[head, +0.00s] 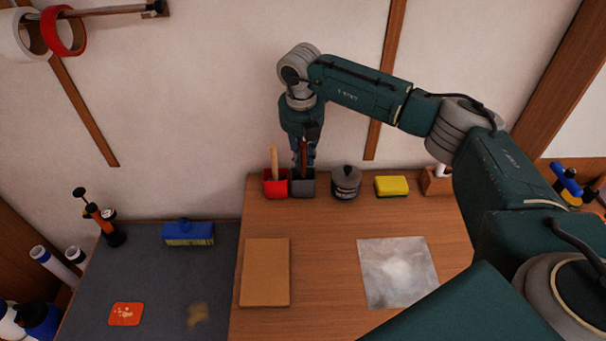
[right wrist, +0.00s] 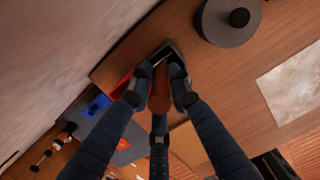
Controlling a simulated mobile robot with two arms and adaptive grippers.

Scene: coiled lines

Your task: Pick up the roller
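A reddish-brown handle (right wrist: 160,92) stands upright in a dark grey holder (head: 302,188) at the back of the wooden bench. It fits the roller, but its lower end is hidden in the holder. In the head view my right gripper (head: 304,160) points down over this holder. In the right wrist view the fingers of my right gripper (right wrist: 160,78) close in around the handle, their tips against its sides. The handle is still down in the holder. My left gripper is in neither view.
A red holder (head: 275,188) with a pale handle touches the grey one on the left. A lidded dark pot (head: 346,182) and a yellow sponge (head: 391,186) stand to the right. A brown board (head: 265,272) and a grey sheet (head: 398,272) lie in front. The wall is close behind.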

